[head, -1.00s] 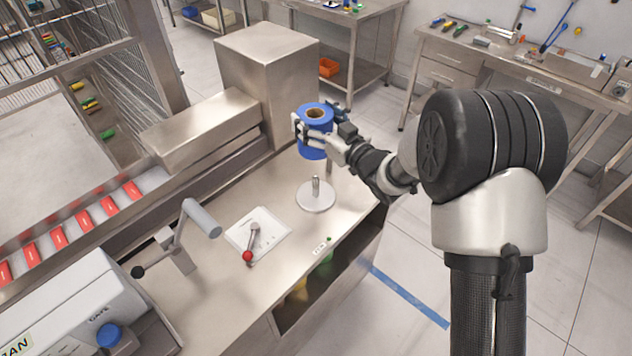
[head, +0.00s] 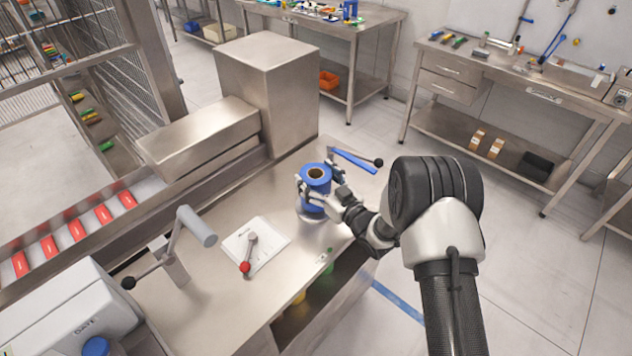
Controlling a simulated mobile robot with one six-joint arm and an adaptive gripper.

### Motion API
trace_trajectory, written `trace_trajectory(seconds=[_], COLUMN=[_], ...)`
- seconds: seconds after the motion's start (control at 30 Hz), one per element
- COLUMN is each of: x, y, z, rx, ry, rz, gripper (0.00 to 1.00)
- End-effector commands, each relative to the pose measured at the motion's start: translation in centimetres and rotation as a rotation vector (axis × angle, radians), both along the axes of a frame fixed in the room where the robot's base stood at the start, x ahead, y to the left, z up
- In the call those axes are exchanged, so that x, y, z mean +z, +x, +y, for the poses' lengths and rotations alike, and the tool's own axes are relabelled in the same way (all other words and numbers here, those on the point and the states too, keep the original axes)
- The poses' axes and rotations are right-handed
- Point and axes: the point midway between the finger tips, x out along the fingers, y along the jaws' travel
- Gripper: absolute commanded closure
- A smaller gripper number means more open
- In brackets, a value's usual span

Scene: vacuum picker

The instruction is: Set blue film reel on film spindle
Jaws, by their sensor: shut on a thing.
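The blue film reel (head: 317,178) is upright over the film spindle at the back right of the steel counter. I cannot tell whether the reel's core is around the post or whether the reel rests on the base.
A blue lever (head: 354,161) with a black knob is just behind my gripper. A steel box (head: 275,80) stands at the back.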

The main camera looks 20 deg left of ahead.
Motion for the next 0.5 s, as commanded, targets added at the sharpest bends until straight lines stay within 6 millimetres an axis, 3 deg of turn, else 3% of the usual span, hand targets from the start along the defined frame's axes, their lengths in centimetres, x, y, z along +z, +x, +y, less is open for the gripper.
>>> trace_trajectory(seconds=[0.1, 0.47, 0.5], x=[-1.11, -1.38, -1.54], y=[0.03, 0.04, -0.02], z=[0.01, 0.02, -0.01], rx=[0.0, 0.0, 0.0], ry=[0.003, 0.003, 0.0], rz=[-0.003, -0.003, 0.0], gripper=[0.69, 0.69, 0.26])
